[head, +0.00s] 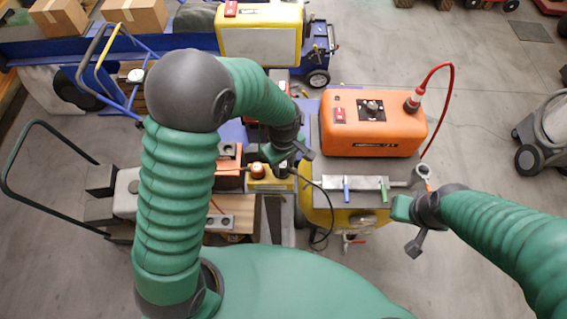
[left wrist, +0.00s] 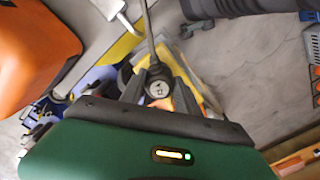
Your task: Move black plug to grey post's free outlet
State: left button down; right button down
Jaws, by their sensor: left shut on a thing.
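My left gripper (head: 300,152) is over the middle of the row, to the left of the orange box. In the left wrist view its dark fingers (left wrist: 158,92) are shut on the black plug (left wrist: 157,88), whose round end faces the camera with a cable running upward. The plug is hidden by the gripper in the head view, where a black cable (head: 330,222) hangs in a loop. A grey block with several round holes (head: 222,222) lies below left of the gripper; I cannot tell which thing is the grey post. My right gripper (head: 408,226) is at right; its jaw opening is unclear.
The orange box (head: 378,140) with a red hose (head: 452,95) stands right of my left gripper. A yellow box (head: 272,184) sits below the left gripper.

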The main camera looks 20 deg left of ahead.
pick_arm(q)
jog(key=shift+f+b, duration=0.7)
jog(key=shift+f, duration=0.4)
jog(key=c, duration=0.8)
grip_release()
notch_tip(320, 180, up, 17)
jog(key=b, duration=0.1)
jog(key=s+a+f+m+t+b, duration=0.1)
jog(key=s+a+f+m, duration=0.1)
jog(key=s+f+m, duration=0.1)
jog(key=s+a+f+m+b, duration=0.1)
jog(key=s+a+f+m, duration=0.2)
jog(key=f+m, duration=0.1)
jog(key=s+a+f+m+t+b, duration=0.1)
jog(key=s+a+f+m, duration=0.1)
jog(key=f, duration=0.3)
jog(key=shift+s+a+f+m+t, duration=0.15)
jog(key=shift+s+m+t, duration=0.25)
jog(key=shift+m, duration=0.5)
